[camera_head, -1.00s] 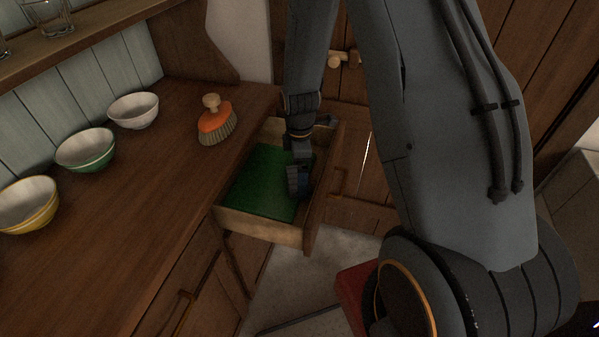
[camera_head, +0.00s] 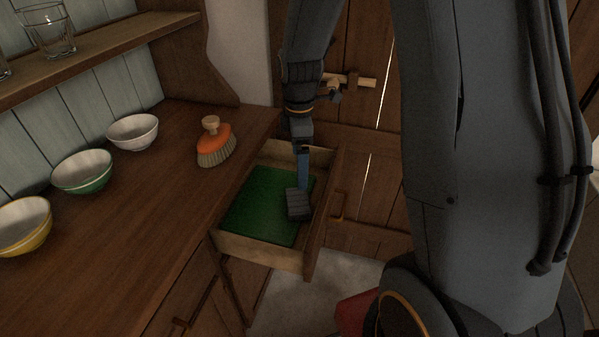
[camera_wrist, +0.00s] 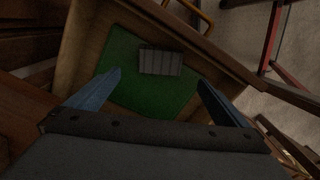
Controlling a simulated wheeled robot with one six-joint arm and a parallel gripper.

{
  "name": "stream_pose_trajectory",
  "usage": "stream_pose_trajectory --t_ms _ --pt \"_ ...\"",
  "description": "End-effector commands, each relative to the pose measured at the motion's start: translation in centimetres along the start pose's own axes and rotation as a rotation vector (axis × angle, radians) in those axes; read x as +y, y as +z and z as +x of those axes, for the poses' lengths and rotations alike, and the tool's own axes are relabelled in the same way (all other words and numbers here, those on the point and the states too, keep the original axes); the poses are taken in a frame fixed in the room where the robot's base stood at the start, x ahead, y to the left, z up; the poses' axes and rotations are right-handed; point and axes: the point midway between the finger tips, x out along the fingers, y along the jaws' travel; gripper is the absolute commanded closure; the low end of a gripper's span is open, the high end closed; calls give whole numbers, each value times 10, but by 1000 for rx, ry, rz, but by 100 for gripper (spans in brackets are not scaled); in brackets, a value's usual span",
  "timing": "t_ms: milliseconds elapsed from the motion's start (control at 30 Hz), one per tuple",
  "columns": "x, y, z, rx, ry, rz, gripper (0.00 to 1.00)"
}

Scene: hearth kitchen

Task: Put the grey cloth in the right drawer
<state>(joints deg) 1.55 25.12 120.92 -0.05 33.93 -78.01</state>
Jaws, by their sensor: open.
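The right drawer (camera_head: 262,250) is pulled out, and a green lining (camera_head: 262,202) covers its floor. The grey cloth (camera_head: 299,204) is a small ribbed folded piece lying inside the drawer, toward its front side. In the wrist view the cloth (camera_wrist: 160,62) lies on the green lining (camera_wrist: 150,92), beyond my fingertips and apart from them. My gripper (camera_wrist: 158,82) is open, with a blue finger on each side and nothing between them. In the head view my gripper (camera_head: 303,180) hangs above the drawer, partly in front of it.
On the wooden counter (camera_head: 150,215) stand a yellow bowl (camera_head: 25,222), a green bowl (camera_head: 82,171), a white bowl (camera_head: 133,132) and an orange brush (camera_head: 215,147). A shelf with glasses (camera_head: 48,30) is at upper left. A wooden door with a latch (camera_head: 350,82) stands behind the drawer.

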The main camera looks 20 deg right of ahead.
Motion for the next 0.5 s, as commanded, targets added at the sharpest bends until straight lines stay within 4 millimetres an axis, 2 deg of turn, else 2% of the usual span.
stream_pose_trajectory --t_ms 167,267,500 --pt "-14 2 -12 1 4 112 0" --pt "-38 5 -21 4 10 301 0" --pt "-110 16 -41 21 24 888 0"
